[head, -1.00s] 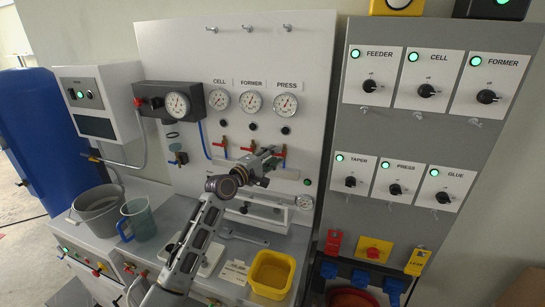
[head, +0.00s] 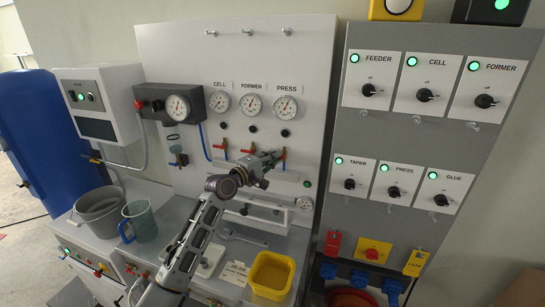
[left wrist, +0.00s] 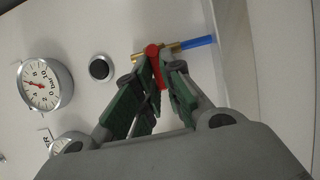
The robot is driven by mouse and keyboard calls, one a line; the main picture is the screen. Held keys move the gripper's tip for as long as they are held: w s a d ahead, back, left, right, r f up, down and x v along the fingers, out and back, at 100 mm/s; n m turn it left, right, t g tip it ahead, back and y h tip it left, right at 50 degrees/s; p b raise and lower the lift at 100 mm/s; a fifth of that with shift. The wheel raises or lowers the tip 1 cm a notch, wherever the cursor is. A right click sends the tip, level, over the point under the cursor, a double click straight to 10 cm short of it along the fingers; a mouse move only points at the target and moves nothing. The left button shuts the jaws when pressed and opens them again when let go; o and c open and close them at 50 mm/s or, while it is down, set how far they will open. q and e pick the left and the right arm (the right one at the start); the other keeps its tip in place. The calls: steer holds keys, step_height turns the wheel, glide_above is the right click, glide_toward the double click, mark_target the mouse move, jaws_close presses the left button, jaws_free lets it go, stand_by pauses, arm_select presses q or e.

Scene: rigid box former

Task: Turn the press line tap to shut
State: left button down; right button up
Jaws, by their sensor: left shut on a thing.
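The press line tap (head: 283,154) is on the white panel below the PRESS gauge (head: 285,107). My left gripper (head: 274,157) is at this tap and covers part of it. In the left wrist view, the tap's red handle (left wrist: 153,62) sits between the green-padded fingers of my left gripper (left wrist: 158,75), which is shut on it. The brass tap body (left wrist: 172,48) and blue hose (left wrist: 198,42) show just beyond the handle. The exact angle of the handle is hard to tell. My right gripper is in neither view.
The CELL tap (head: 221,146) and FORMER tap (head: 251,146) are close by on the left. The grey switch board (head: 400,130) stands to the right. Below are a yellow bin (head: 271,274), a jug (head: 140,222) and a grey bucket (head: 101,213).

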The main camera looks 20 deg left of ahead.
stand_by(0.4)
arm_select(q)
steer(key=c, duration=1.5)
jaws_free()
steer(key=shift+c, duration=0.2)
steer(key=shift+s+a, duration=0.1)
steer(key=shift+s, duration=0.05)
steer(key=v, duration=1.1)
steer(key=shift+s, duration=0.35)
steer(key=shift+a+r, duration=0.15)
